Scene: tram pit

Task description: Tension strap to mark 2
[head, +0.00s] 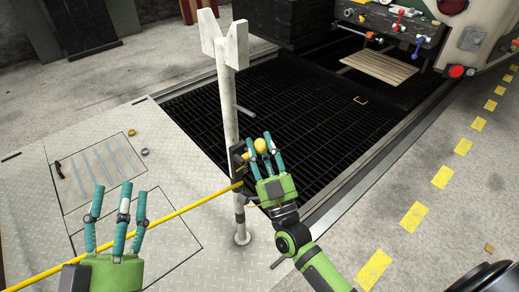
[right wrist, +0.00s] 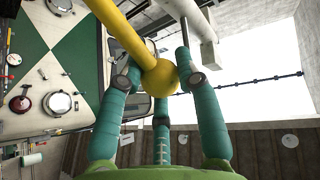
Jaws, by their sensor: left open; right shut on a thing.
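A yellow strap (head: 130,235) runs taut-looking from the lower left to a dark tensioner (head: 239,165) on a white post (head: 231,100) with a forked top. A yellow ball knob (head: 260,145) sits beside the tensioner. In the right wrist view the knob (right wrist: 159,78) ends a yellow bar (right wrist: 122,32). My right gripper (head: 262,155) has its three teal fingers shut around the knob, right of the post. My left gripper (head: 117,205) is open and empty, fingers up, right by the strap in the picture. I cannot make out any number marks.
A dark grating (head: 300,110) lies behind the post. A floor panel (head: 100,170) at left holds several thin rods and small parts. A tool bench (head: 385,25) stands at the back right. Yellow dashes (head: 411,217) mark the right floor.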

